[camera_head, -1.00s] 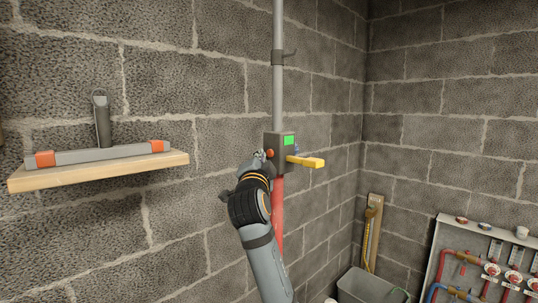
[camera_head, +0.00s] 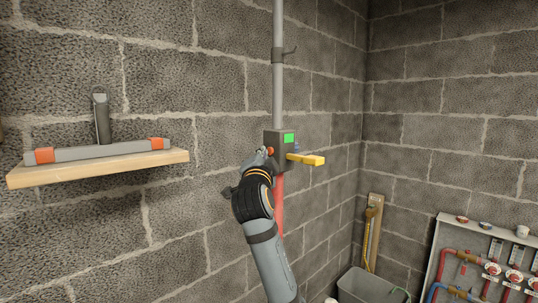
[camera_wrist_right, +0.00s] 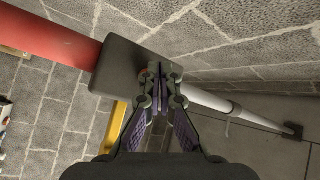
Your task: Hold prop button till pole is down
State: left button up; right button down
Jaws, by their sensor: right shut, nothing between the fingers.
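The prop has a thin grey upper pole (camera_head: 278,85) above a dark grey box and a red lower tube (camera_head: 279,190). The box (camera_head: 274,138) carries a lit green display (camera_head: 289,138), a yellow lever (camera_head: 306,159) on its right and a small orange-red button (camera_head: 270,151) on its left. My right gripper (camera_head: 263,157) is shut and empty, its tips right at the button. In the right wrist view the closed fingertips (camera_wrist_right: 158,72) lie against or just over the box (camera_wrist_right: 115,65), mostly covering the button; I cannot tell whether it is pressed in. My left gripper is out of view.
A wooden shelf (camera_head: 120,168) on the left wall bears a grey bar with orange ends and a dark upright tool. A grey bin (camera_head: 366,288) and a pipe panel (camera_head: 437,250) stand at the lower right. Block walls close in behind the prop.

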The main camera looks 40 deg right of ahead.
jog(key=shift+d+b, duration=0.3)
jog(key=shift+d, duration=0.15)
dwell(0.7)
jog(key=shift+a, duration=0.1)
dwell(2.2)
jog(key=shift+a, duration=0.8)
jog(key=a, duration=0.3)
jog(key=a+b, duration=0.1)
jog(key=a, duration=0.1)
jog(key=shift+s, duration=0.25)
jog(key=shift+d, duration=0.1)
